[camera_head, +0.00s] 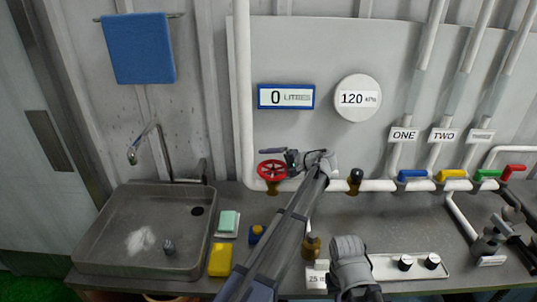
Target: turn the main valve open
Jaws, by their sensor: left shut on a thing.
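The main valve appears to be the red handwheel (271,170), mounted on a brass body on the white pipe behind the counter. My left gripper (287,158) reaches across the counter and is shut on the wheel's right side. Its exact grip on the rim is too small to see. A grey shape, which looks like the end of my right arm (350,262), is low at the middle, above the counter. Its fingers cannot be made out.
A display (286,97) reads 0 litres and a round gauge (358,98) reads 120 kPa. Blue (412,175), yellow (452,175) and green (488,174) handles line the pipe at right. A sink (145,230), a yellow sponge-like block (220,260) and a white tray (395,272) occupy the counter.

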